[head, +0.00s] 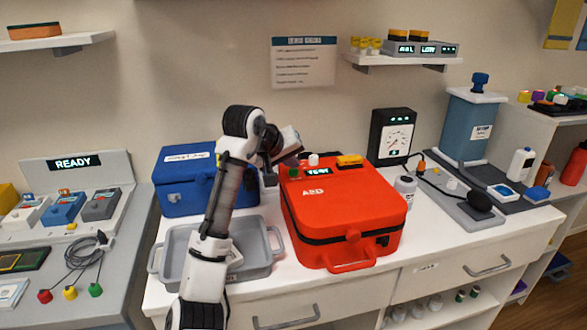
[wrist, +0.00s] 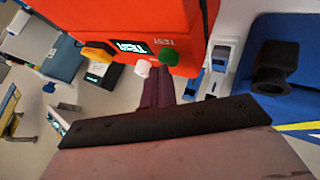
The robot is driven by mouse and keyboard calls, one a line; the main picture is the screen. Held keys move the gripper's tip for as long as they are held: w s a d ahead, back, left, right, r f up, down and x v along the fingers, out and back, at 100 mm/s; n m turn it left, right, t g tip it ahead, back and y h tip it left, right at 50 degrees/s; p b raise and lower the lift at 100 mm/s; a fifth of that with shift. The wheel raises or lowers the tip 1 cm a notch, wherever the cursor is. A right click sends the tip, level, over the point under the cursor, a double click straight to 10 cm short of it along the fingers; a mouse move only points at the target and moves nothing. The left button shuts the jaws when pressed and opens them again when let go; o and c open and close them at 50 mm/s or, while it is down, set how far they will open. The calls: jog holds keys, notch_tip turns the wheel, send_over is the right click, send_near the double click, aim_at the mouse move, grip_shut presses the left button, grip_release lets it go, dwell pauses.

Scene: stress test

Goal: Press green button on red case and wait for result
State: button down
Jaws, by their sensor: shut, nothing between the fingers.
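The red AED case (head: 345,212) lies shut on the white counter, its display reading TEST (head: 318,170). In the wrist view the case (wrist: 160,18) fills the top, with the green button (wrist: 176,57) beside a white knob (wrist: 142,68) along its edge. My gripper (wrist: 157,88) is shut and empty, its dark fingers just below the button and knob. I cannot tell whether they touch the case. In the head view my gripper (head: 291,163) is at the case's back left corner, where the arm partly hides the button area.
A blue box (head: 185,201) stands left of the case, and a grey tray (head: 262,262) lies in front of that box. A white bottle (head: 405,192) and a black gauge unit (head: 391,136) stand close on the right. A yellow-orange part (head: 349,160) sits on the case's back edge.

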aim_at(291, 172)
jog(key=shift+r+p, duration=0.9)
jog(key=shift+p, duration=0.1)
notch_tip(291, 172, up, 5)
jog(key=p, duration=0.4)
jog(key=shift+p, duration=0.4)
